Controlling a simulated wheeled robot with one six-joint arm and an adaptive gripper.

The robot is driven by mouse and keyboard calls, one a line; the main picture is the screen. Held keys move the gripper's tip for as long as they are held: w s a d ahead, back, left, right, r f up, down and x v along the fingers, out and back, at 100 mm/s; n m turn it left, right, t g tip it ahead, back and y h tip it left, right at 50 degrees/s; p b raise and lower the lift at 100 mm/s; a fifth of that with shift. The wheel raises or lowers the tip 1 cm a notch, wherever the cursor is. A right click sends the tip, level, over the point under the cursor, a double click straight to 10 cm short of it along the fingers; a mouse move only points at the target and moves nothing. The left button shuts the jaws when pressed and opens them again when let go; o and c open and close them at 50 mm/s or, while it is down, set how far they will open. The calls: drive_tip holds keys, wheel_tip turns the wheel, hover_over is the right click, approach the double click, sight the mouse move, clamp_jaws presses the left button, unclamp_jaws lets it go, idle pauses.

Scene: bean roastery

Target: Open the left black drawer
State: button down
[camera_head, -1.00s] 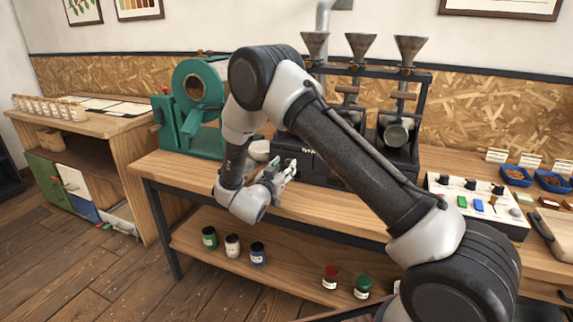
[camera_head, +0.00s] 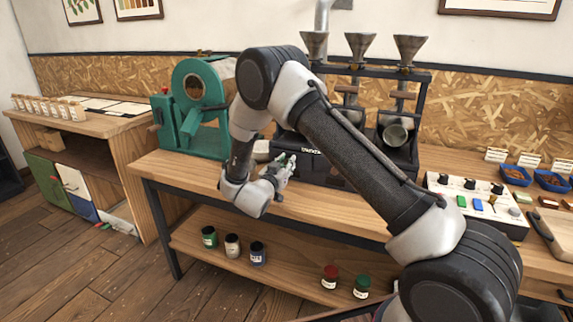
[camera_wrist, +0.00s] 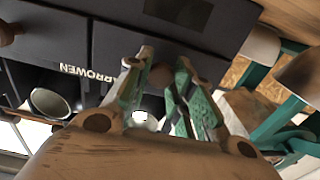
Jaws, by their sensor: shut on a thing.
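The black machine base (camera_head: 318,168) stands on the wooden bench, behind my gripper (camera_head: 285,166). In the wrist view its black front carries pale lettering (camera_wrist: 90,73), seen upside down. The left black drawer front (camera_wrist: 122,38) fills the upper middle there. My gripper (camera_wrist: 161,78) reaches this front with its green-grey fingers closed around a small brown round knob (camera_wrist: 161,74), partly hidden between the fingertips. A second brown knob (camera_wrist: 9,32) sits at the left edge of the wrist view. I cannot tell how far the drawer stands out.
A green roaster (camera_head: 192,115) stands left of the gripper. A metal scoop-like cup (camera_head: 395,134) hangs at the right of the black machine. Several jars (camera_head: 232,245) stand on the lower shelf. A control panel (camera_head: 482,203) lies to the right.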

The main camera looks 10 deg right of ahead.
drive_tip(key=v, duration=1.2)
drive_tip(key=shift+s, duration=0.2)
drive_tip(key=shift+a, duration=0.1)
drive_tip(key=c, duration=1.2)
unclamp_jaws()
drive_tip(key=shift+c, duration=0.2)
drive_tip(key=v, duration=1.2)
